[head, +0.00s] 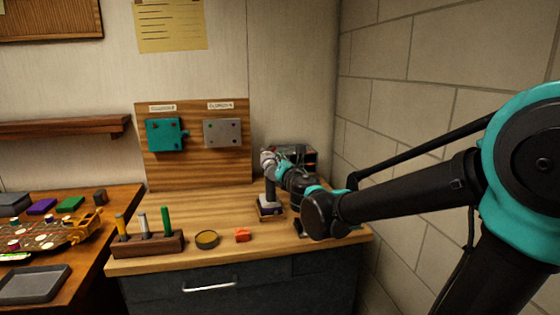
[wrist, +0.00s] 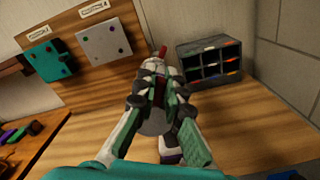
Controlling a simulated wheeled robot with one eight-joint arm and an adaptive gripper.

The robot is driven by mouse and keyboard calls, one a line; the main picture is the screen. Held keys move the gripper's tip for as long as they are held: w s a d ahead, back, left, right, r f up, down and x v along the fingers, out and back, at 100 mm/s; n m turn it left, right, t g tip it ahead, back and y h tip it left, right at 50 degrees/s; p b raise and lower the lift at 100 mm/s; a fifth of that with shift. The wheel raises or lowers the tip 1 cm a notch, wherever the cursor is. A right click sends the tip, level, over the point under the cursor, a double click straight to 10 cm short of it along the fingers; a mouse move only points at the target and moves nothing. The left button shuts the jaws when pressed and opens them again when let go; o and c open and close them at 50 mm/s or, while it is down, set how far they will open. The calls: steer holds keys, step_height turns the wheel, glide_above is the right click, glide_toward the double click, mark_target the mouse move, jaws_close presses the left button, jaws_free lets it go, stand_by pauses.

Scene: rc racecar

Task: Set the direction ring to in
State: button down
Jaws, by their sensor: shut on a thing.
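An upright tool (head: 269,192), likely a power driver, stands on the bench with a dark grip and a wide foot. In the wrist view its grey rounded body (wrist: 155,124) shows below my fingers, with a red tip beyond them. My gripper (wrist: 160,88) is shut around the upper part of this tool. In the head view my gripper (head: 277,163) reaches the tool's top from the right. The direction ring cannot be told apart; my fingers cover that part, and its setting cannot be read.
A compartment bin (wrist: 210,65) stands behind the tool. A wooden panel (head: 194,172) holds a teal plate and a grey plate. A rack (head: 148,244) with several upright tools, a round dish (head: 207,239) and a small red-orange piece (head: 242,235) lie left. A stone wall bounds the right.

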stand_by(0.4)
steer(key=c, duration=1.6)
jaws_free()
steer(key=shift+s+d, duration=0.1)
steer(key=v, duration=1.2)
steer(key=s+d+f+m+g+h, duration=0.2)
steer(key=d+f+m+g+h, duration=0.55)
steer(key=d+f+m, duration=1.15)
steer(key=s+d+f+m+g+y, duration=0.1)
steer(key=s+f+m+g, duration=0.4)
steer(key=s+f+m, duration=0.8)
steer(key=shift+s+m+g+y, duration=0.2)
steer(key=shift+m+g+y, duration=0.15)
steer(key=shift+m+y, duration=0.4)
